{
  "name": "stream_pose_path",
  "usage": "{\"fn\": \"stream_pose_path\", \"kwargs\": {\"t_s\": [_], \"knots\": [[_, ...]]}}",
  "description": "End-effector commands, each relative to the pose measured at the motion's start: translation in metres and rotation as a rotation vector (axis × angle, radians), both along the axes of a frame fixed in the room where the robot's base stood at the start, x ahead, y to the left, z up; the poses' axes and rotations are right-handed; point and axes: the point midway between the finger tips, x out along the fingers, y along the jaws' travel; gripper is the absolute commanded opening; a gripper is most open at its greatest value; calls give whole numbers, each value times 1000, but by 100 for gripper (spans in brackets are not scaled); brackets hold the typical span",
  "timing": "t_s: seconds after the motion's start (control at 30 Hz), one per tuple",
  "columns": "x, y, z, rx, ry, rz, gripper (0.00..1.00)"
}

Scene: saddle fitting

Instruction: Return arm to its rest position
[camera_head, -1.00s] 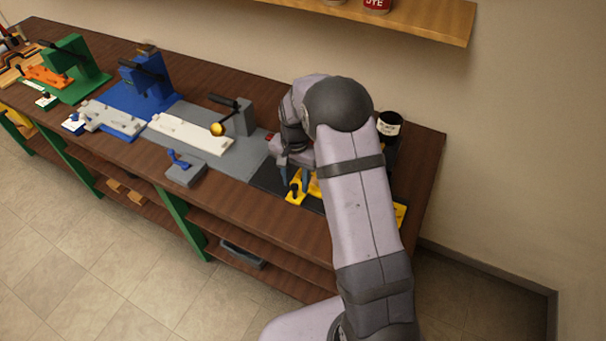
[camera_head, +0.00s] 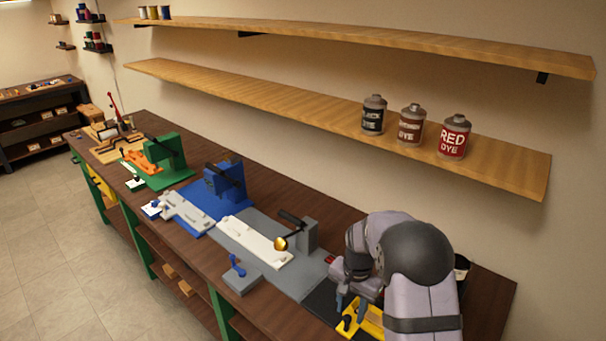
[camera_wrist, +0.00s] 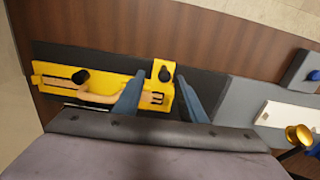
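My gripper (camera_head: 348,306) is over the right end of the bench, at the yellow fixture (camera_head: 368,320). In the wrist view its two blue fingers (camera_wrist: 160,98) stand apart, with nothing visibly clamped between them. The yellow fixture (camera_wrist: 52,83) lies on a dark mat with black knobs, and a tan strap-like piece (camera_wrist: 100,91) lies along it. One end of that piece shows between the fingers in the picture. The gap in height between fingers and fixture cannot be told. My arm hides part of the fixture in the head view.
Left along the bench (camera_head: 490,290) stand a grey station with a white plate (camera_head: 255,242), a blue press (camera_head: 226,183) and a green press (camera_head: 168,155). A gold-knobbed lever (camera_head: 281,243) rises nearby. Shelves with dye cans (camera_head: 411,125) hang on the wall behind.

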Motion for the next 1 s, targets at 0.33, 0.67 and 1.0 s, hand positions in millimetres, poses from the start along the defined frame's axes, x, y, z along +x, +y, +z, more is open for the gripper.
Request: {"fn": "stream_pose_path", "kwargs": {"t_s": [0.33,0.67,1.0], "knots": [[-90,13,45,-1,-4,312,38],[-198,21,56,-1,-4,639,38],[-237,23,52,-1,-1,755,38]]}}
